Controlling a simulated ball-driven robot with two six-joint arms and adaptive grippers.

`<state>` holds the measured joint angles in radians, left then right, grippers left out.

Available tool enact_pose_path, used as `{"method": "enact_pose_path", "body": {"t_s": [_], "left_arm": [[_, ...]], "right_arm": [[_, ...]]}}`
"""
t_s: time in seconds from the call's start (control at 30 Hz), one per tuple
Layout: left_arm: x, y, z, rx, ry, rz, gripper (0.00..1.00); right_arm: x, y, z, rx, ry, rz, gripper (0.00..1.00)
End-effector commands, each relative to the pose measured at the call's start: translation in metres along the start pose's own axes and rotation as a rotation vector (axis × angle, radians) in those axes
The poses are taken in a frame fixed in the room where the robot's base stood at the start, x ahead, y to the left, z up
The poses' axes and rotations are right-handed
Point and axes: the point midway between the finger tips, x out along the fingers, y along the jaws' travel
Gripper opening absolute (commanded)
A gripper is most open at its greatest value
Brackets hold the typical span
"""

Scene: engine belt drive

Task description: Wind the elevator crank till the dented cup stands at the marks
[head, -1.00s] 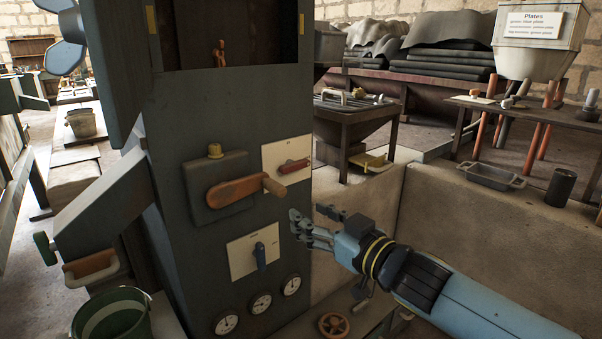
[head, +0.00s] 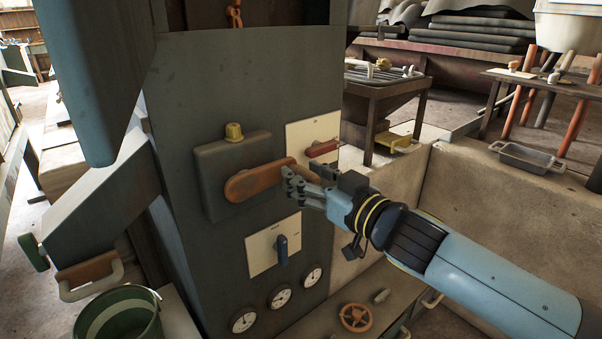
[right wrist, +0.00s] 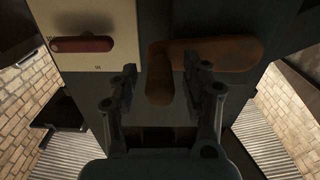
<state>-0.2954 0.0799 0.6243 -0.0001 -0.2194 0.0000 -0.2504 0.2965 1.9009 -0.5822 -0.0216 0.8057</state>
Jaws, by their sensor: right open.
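The elevator crank (head: 255,182) is a rust-orange arm on a dark grey box on the front of the tower (head: 200,90). My right gripper (head: 303,186) is at the crank's right end, where its fingers partly hide the handle. In the right wrist view, the crank handle (right wrist: 159,78) points toward my palm, between the two spread fingers of the right gripper (right wrist: 160,92). The fingers are open, with gaps beside the handle. The dented cup and the marks cannot be made out. My left gripper is out of view.
A red lever (head: 322,148) on a white plate is just above my right gripper. A blue switch (head: 282,248) and several gauges (head: 281,297) are below. A green bucket (head: 118,315) stands at lower left, and a stone wall (head: 480,215) runs along the right.

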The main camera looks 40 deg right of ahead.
Motion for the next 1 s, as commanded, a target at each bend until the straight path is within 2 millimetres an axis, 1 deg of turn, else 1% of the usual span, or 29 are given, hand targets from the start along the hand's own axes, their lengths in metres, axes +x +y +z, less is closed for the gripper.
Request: {"method": "enact_pose_path", "body": {"t_s": [0.03, 0.1, 0.13, 0.2, 0.3, 0.47, 0.5, 0.63, 0.83, 1.0], "left_arm": [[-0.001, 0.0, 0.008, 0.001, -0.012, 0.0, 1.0], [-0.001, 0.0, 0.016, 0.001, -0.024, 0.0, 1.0], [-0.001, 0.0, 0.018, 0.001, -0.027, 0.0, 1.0], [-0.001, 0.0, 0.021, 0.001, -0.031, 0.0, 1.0], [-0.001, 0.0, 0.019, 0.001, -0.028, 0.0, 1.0], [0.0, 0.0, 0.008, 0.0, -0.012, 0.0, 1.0], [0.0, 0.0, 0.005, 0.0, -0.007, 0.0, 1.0], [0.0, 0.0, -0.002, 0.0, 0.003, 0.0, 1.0], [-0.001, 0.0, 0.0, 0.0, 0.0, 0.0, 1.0], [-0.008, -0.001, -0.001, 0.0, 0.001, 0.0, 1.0]], "right_arm": [[0.0, 0.0, 0.0, 0.0, 0.0, 0.0, 0.48], [0.0, 0.0, 0.0, 0.0, 0.0, 0.0, 0.48], [0.0, 0.0, 0.0, 0.0, 0.0, 0.0, 0.45], [0.0, 0.0, 0.0, 0.0, 0.0, 0.0, 0.36], [0.0, 0.0, 0.0, 0.0, 0.0, 0.0, 0.23], [0.0, 0.0, 0.0, 0.0, 0.0, 0.0, 0.02], [0.0, 0.0, 0.0, 0.0, 0.0, 0.0, 0.0], [0.0, 0.0, 0.0, 0.0, 0.0, 0.0, 0.0], [0.001, 0.0, 0.0, 0.002, 0.0, 0.0, 0.0], [0.008, 0.001, 0.001, 0.029, -0.002, 0.002, 0.0]]}}
